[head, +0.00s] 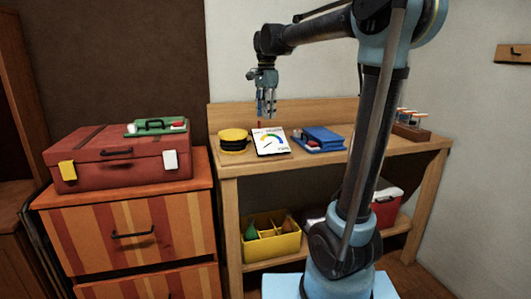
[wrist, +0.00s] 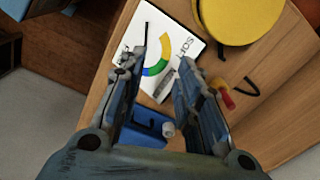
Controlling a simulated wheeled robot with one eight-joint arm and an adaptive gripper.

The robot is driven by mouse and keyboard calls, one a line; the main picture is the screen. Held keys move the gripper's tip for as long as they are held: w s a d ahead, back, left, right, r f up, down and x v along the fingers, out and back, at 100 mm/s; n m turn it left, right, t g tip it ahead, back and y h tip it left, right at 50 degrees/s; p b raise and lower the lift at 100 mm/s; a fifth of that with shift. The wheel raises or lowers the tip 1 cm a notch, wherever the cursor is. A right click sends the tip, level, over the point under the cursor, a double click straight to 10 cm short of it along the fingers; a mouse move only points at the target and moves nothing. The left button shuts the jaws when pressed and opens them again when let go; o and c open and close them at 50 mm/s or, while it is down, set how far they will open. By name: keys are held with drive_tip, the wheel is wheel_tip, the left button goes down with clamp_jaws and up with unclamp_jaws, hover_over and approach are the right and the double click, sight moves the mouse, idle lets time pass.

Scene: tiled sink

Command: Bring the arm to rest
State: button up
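My gripper (head: 266,103) points down above the back of the wooden workbench (head: 229,168). In the wrist view my gripper (wrist: 167,72) has its two fingers apart with nothing held between them. Below it lie a white card with a coloured arc (head: 270,141), a round yellow item (head: 233,136) and a blue box (head: 322,136). The card (wrist: 157,29) shows beyond the fingertips in the wrist view. My arm rises on the right of the head view and bends over to the left above the bench.
A red toolbox (head: 118,165) with a green case (head: 157,126) on it stands on a striped drawer cabinet (head: 133,238) at left. A yellow bin (head: 271,240) sits on the bench's lower shelf. A wooden rack (head: 411,132) is at the bench's right end.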

drive_tip(key=s+d+f+n, duration=0.3)
drive_tip(key=s+d+f, duration=0.3)
drive_tip(key=s+f, duration=0.3)
drive_tip(key=s+d+f+n+t, duration=0.1)
drive_tip(key=s+d+f+n, duration=0.3)
drive_tip(key=s+f, duration=0.6)
drive_tip(key=s+d+f+n, duration=0.4)
drive_tip(key=s+d+f, duration=0.4)
drive_tip(key=s+f, duration=0.1)
drive_tip(key=shift+s+d+f+t, duration=0.3)
drive_tip(key=shift+s+t, duration=0.1)
drive_tip(key=shift+s, duration=0.1)
